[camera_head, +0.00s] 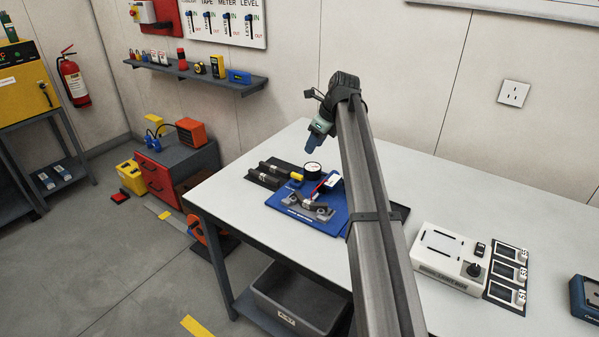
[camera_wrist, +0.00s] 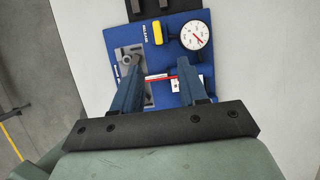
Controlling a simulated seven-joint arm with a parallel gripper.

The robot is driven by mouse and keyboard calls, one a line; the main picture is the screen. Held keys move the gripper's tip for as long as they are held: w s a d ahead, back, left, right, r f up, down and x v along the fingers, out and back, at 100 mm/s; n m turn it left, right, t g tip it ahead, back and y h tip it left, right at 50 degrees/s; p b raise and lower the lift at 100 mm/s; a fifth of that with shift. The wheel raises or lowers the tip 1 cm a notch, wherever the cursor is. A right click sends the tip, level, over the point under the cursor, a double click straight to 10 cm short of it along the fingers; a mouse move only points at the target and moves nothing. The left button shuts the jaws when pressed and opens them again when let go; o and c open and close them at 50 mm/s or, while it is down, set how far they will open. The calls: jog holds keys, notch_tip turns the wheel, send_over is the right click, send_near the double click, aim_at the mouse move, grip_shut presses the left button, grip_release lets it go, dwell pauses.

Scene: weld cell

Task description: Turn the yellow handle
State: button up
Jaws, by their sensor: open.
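The yellow handle (camera_wrist: 157,33) is a short yellow bar on the blue board (camera_wrist: 117,34), next to a round dial gauge (camera_wrist: 194,35). It also shows in the head view as a small yellow piece (camera_head: 296,176) left of the gauge. My gripper (camera_wrist: 160,66) is open and empty, with its two blue fingers apart. In the wrist view the handle lies beyond the fingertips, between their lines. In the head view my gripper (camera_head: 315,146) hangs above the table behind the board, apart from the handle. A red rod and a white label show between the fingers.
A grey metal bracket (camera_wrist: 130,58) sits on the board beside the left finger. Dark bars (camera_head: 270,172) lie left of the board on the white table (camera_head: 240,200). A white control box (camera_head: 450,258) stands to the right. The table's back is clear.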

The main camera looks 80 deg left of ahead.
aim_at(298, 174)
jog(key=x, duration=1.4)
jog(key=shift+s+d, duration=0.1)
jog(key=shift+s, duration=0.1)
grip_shut()
